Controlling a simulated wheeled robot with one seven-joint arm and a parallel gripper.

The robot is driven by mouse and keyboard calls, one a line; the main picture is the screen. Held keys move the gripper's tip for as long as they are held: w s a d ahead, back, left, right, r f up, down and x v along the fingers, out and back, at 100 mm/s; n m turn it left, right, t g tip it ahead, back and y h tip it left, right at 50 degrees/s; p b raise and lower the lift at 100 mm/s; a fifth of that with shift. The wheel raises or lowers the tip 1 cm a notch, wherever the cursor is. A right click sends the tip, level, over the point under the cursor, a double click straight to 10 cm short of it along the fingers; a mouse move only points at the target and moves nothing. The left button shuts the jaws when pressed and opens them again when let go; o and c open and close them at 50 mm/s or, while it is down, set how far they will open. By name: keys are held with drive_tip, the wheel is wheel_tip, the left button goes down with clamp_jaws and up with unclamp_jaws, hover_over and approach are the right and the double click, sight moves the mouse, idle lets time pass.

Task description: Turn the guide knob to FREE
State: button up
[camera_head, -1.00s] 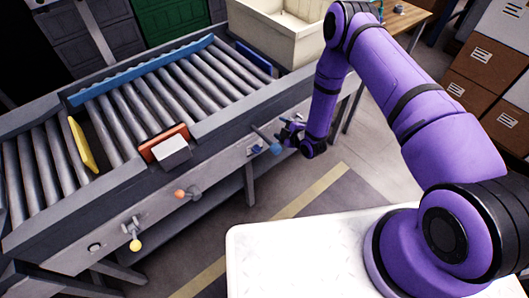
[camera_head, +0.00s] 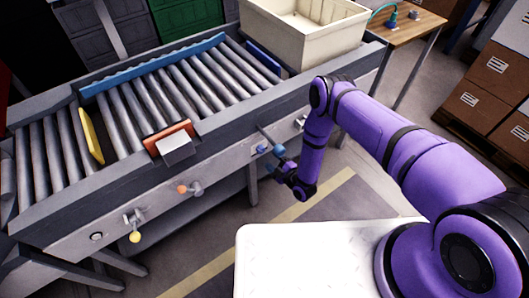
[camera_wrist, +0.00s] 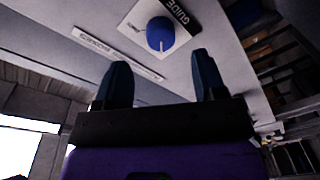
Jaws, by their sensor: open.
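The guide knob (camera_wrist: 160,33) is a round blue knob with a white pointer line, on a pale plate marked GUIDE in the wrist view. The pointer line faces the lower edge of that picture, toward my fingers. No FREE marking is legible. In the head view the blue knob (camera_head: 262,148) sits on the conveyor's side panel. My gripper (camera_wrist: 161,75) is open and empty, its two dark fingers spread apart below the knob in the wrist view. The knob lies beyond the fingertips, not between them. In the head view my gripper (camera_head: 282,165) hangs just right of and below the knob.
A bar with a blue end (camera_head: 278,150) juts out close to my gripper. An orange knob (camera_head: 182,189) and a yellow-ended lever (camera_head: 135,236) are farther left on the panel. A cream bin (camera_head: 305,35) stands on the conveyor. The floor before the panel is clear.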

sight(263, 151)
drive_tip(key=shift+x, duration=3.05)
drive_tip(key=c, duration=0.9)
